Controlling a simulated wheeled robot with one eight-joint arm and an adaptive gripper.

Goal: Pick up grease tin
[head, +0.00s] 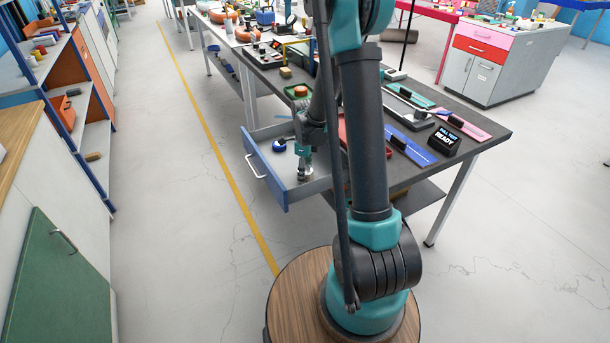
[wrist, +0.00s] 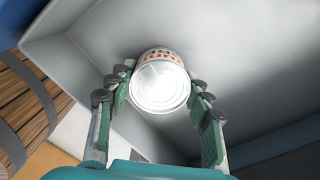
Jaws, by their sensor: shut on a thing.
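The tin is small there and mostly hidden by the fingers. In the wrist view the grey drawer interior (wrist: 235,50) surrounds the tin; I cannot tell whether the tin touches the drawer floor.
A dark blue round thing (head: 279,146) lies in the drawer, behind and left of my gripper. The drawer sticks out from the dark workbench (head: 480,124), which holds several tools and a black sign (head: 444,139). Shelves (head: 97,150) stand at left. The floor between is clear.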

